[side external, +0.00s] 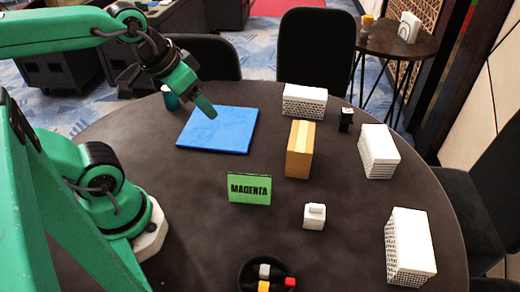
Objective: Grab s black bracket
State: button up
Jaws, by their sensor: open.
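A small black object (345,120) stands upright on the dark round table (345,200), right of the tan box and just right of a white perforated block. It is the only small separate black piece I see on the table, and it is too small to tell whether it is the bracket. My gripper (168,92) is open at the upper left, with its green finger pointing down over the blue square board (235,130). It is well to the left of the black object, and I see nothing held in it.
A tan box (299,150) and white perforated blocks (305,102), (379,152), (410,246) stand on the right. A green "MAGENTA" sign (249,189), a small white block (314,216), a black bowl of cubes (243,273) and a teal cup (170,98) are also there.

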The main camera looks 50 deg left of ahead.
jog(key=w+r+n+g, duration=0.1)
jog(key=w+r+n, duration=0.35)
jog(key=w, duration=0.75)
jog(key=n+g, duration=0.3)
jog(key=n, duration=0.3)
send_over(347, 110)
jog(key=s, duration=0.2)
notch_tip(347, 110, down, 15)
jog(key=shift+w+r, duration=0.1)
jog(key=shift+w, duration=0.05)
jog(key=shift+w+f, duration=0.25)
jog(key=shift+f, duration=0.25)
jog(key=shift+w+d+f, duration=0.1)
jog(key=shift+w+f, duration=0.05)
jog(key=shift+f, duration=1.15)
jog(key=shift+w+a+f, duration=0.1)
jog(key=shift+w+f, duration=0.05)
jog(key=shift+f, duration=1.15)
jog(key=shift+w+d+f, duration=0.1)
jog(key=shift+w+f, duration=0.05)
jog(key=shift+f, duration=1.15)
jog(key=c, duration=1.3)
